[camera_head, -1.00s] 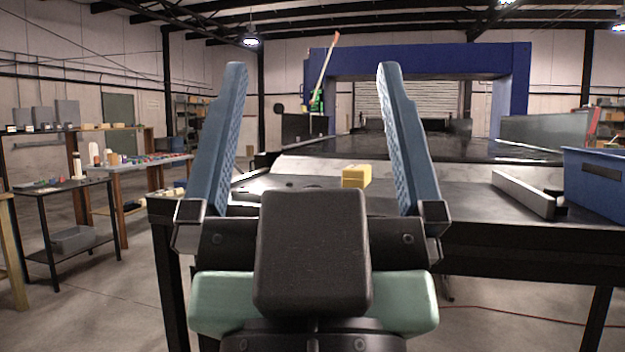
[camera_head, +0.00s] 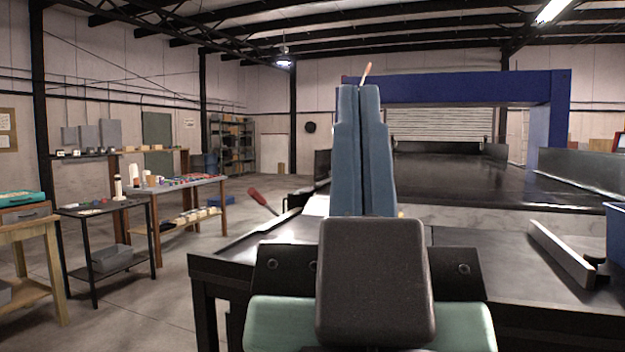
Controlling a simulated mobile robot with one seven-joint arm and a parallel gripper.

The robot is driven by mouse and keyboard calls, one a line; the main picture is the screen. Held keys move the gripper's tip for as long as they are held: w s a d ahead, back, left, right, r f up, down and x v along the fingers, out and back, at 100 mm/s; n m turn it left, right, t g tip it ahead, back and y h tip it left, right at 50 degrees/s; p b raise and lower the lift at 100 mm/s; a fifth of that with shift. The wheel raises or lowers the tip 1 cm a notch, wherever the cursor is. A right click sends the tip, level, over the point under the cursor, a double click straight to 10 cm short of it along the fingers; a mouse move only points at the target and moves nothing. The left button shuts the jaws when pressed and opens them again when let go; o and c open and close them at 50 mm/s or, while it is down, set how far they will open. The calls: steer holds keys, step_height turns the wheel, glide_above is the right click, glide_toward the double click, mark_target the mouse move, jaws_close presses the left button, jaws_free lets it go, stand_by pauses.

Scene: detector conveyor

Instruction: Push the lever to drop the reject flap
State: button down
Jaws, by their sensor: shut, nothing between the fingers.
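A red-gripped handle (camera_head: 258,197) on a thin dark stalk shows at the left side of the conveyor and looks like the lever. It leans up to the left. My gripper (camera_head: 362,92) is shut and empty, its two blue fingers pressed together and pointing up in the picture. The gripper is to the right of the handle, with a gap between them in the picture. The conveyor belt (camera_head: 450,168) runs away under a blue arch (camera_head: 460,88). I cannot tell which part is the reject flap. A yellow block is almost wholly hidden behind the fingers.
An orange-tipped rod (camera_head: 366,70) shows just above the fingertips. A grey guide bar (camera_head: 562,252) and a blue bin (camera_head: 614,228) are on the right. Tables with small items, one a dark-framed table (camera_head: 105,207), stand at the left. Open floor lies between them and the conveyor.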

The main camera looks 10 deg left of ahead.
step_height(320, 180, up, 12)
steer(key=p, duration=0.9)
steer(key=shift+r+p, duration=0.15)
steer(key=shift+p, duration=0.15)
